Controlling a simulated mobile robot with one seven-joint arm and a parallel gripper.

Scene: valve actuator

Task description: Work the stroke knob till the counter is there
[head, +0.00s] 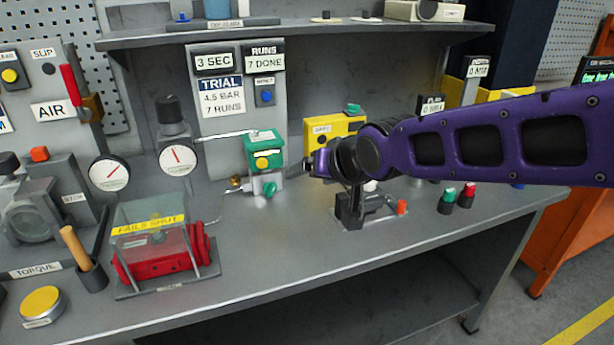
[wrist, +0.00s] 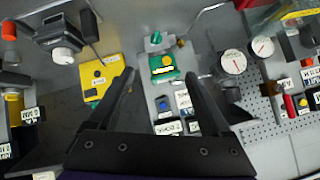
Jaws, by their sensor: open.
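No readable label names the stroke knob. A green block (head: 263,150) with a yellow round face and a green knob (head: 270,189) below stands on the bench; the block also shows in the wrist view (wrist: 163,68). My gripper (head: 312,166) is right of the green block in the head view. In the wrist view its fingers (wrist: 160,74) are apart and empty, with the block visible between them, apparently farther off.
A yellow box (head: 325,128) stands behind my wrist. A black fixture (head: 350,208) with a white knob (wrist: 62,56) stands below it. Two gauges (head: 177,159) and a clear cover (head: 150,225) marked "FAILS SHUT" are left. A blue button (head: 266,97) is on the panel. The bench front is partly clear.

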